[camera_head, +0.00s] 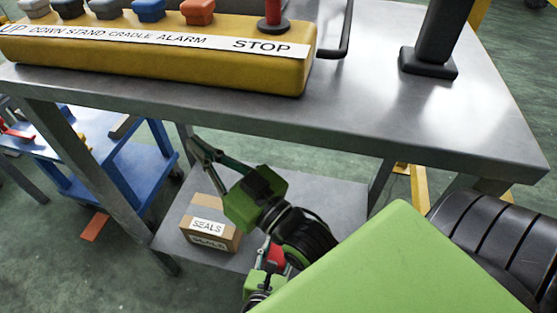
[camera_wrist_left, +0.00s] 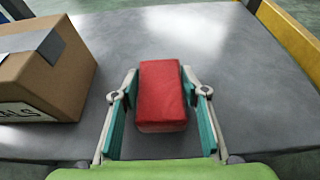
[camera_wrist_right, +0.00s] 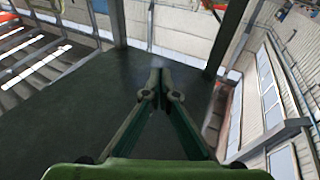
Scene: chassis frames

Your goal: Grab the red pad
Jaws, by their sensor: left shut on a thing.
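The red pad (camera_wrist_left: 162,95) is a red block between the two fingers of my left gripper (camera_wrist_left: 161,98), over the grey lower shelf. The fingers hold it from its left and right sides. I cannot tell whether it touches the shelf. In the head view the red pad (camera_head: 277,258) shows only in part, below my right arm, beside my left gripper (camera_head: 268,268). My right gripper (camera_head: 200,148) is in front of the table's edge, above the shelf. Its fingers come together at the tips in the right wrist view (camera_wrist_right: 162,80), with nothing between them.
A cardboard box (camera_wrist_left: 50,75) labelled SEALS stands on the lower shelf (camera_head: 335,195), left of the pad. The metal tabletop (camera_head: 380,120) above carries a yellow button panel (camera_head: 200,65) and a dark post (camera_head: 432,50). A blue cart (camera_head: 125,165) stands at left.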

